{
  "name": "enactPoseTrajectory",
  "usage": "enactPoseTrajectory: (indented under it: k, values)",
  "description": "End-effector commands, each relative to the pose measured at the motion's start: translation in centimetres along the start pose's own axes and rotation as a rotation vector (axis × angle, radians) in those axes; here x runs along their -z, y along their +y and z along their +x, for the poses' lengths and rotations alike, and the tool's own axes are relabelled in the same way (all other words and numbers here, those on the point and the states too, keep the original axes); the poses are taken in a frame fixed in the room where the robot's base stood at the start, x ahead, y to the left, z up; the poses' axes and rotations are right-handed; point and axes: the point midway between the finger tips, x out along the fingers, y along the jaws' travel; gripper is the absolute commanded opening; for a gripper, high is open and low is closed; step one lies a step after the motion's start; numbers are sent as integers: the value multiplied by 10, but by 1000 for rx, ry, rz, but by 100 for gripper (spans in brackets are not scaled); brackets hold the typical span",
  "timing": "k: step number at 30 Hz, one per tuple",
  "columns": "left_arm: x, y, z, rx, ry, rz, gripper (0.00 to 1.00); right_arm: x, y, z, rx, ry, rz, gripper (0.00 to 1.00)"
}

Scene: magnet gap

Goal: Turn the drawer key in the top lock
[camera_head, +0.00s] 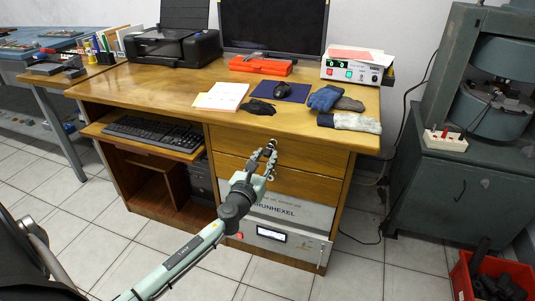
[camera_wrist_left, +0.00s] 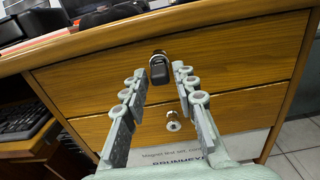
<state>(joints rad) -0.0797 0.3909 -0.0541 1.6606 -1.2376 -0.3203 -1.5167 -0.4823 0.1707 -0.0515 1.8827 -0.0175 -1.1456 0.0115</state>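The drawer key (camera_wrist_left: 159,70) has a black head and sits in the top lock (camera_wrist_left: 158,54) of the upper wooden drawer (camera_wrist_left: 235,60). My left gripper (camera_wrist_left: 158,82) is open, with one finger on each side of the key head. A narrow gap shows between the key and each fingertip. In the head view the left gripper (camera_head: 266,150) is in front of the upper drawer (camera_head: 305,154) and hides the key and lock. A second, round metal lock (camera_wrist_left: 173,121) without a key is on the drawer below. My right gripper is not in view.
Gloves (camera_head: 335,98), a mouse, papers (camera_head: 221,96) and a red case (camera_head: 260,66) lie on the desktop (camera_head: 190,85) above. A keyboard tray (camera_head: 140,134) juts out at left. A grey instrument (camera_head: 280,235) is below the drawers.

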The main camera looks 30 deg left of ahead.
Motion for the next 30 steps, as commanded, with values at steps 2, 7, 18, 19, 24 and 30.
enactPoseTrajectory:
  k: [2,7,18,19,24,30]
  values:
    - [0,0,0,0,0,0,21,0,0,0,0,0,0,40]
    - [0,0,0,0,0,0,11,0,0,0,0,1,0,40]
    - [-2,0,0,1,1,100,0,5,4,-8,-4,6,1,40]
    - [-2,0,0,1,1,128,0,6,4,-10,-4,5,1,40]
    - [-2,0,0,2,1,257,0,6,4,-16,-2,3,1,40]
    - [0,0,0,0,0,303,0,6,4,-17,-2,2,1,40]
